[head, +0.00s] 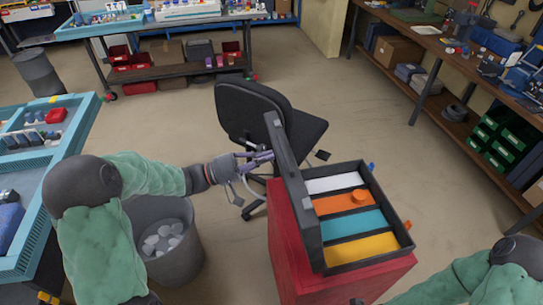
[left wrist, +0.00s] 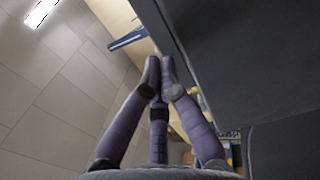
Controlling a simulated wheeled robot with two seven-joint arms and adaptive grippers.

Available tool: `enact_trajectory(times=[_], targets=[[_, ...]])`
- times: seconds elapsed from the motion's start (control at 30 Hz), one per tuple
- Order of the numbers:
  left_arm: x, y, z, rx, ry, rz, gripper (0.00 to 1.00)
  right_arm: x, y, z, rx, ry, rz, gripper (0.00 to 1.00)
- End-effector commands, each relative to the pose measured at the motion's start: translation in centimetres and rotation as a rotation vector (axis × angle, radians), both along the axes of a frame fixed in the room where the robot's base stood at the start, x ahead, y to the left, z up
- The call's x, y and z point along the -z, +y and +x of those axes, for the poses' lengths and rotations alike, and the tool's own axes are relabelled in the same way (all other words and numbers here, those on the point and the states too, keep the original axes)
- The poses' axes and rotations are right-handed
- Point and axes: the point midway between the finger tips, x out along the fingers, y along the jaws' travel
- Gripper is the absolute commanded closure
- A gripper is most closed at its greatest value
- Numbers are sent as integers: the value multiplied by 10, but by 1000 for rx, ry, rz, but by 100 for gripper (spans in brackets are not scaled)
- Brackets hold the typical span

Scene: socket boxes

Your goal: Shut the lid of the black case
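The black case (head: 372,258) stands open on top of a red cabinet (head: 287,262). Its lid (head: 292,188) stands about upright along the case's left side. Inside are white, orange, teal and yellow compartments, with a small orange knob-like piece on the orange one. My left gripper (head: 262,157) is at the lid's outer left side, near its upper far part. In the left wrist view its fingers (left wrist: 161,75) meet at the tips, empty, beside a large dark surface (left wrist: 250,60). Whether they touch the lid I cannot tell. My right arm enters at the lower right; its gripper is out of the picture.
A black office chair (head: 262,112) stands just behind the lid and my left gripper. A grey bin (head: 170,250) with pale pieces is below my left arm. A teal-edged table (head: 48,165) is at left, a wooden workbench (head: 455,65) at right.

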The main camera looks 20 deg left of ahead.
Motion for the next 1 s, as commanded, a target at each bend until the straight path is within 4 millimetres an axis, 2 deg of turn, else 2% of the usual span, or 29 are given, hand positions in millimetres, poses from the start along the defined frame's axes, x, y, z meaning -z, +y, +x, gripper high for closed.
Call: enact_trajectory(times=[0.2, 0.77, 1.0], targets=[[-4, -13, 10, 1, 0, 0, 100, 2, 0, 0, 0, 0, 0, 33], [-7, -19, 14, 0, 8, 12, 100, -1, 0, 0, 0, 0, 0, 33], [-21, -46, 33, 4, 59, 85, 100, -17, 0, 0, 0, 0, 0, 33]])
